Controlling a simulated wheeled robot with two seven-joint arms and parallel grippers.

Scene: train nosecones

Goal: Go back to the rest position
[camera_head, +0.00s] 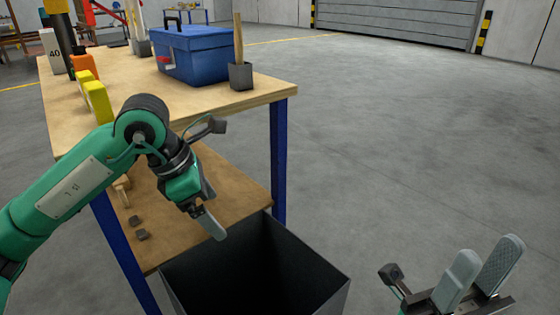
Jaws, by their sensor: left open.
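My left arm comes in from the left, and my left gripper (208,218) points down over the lower shelf of the workbench, near the back left rim of a dark open bin. Its fingers overlap in this view, and I see nothing held between them. My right gripper (484,272) is at the bottom right over the grey floor. Its two grey fingers point up and stand apart with nothing between them.
A wooden workbench (185,101) with blue legs stands at the left. It carries a blue toolbox (196,56), a dark cup (241,78) and yellow and orange items. The dark bin (318,297) stands at its near end. The floor on the right is clear.

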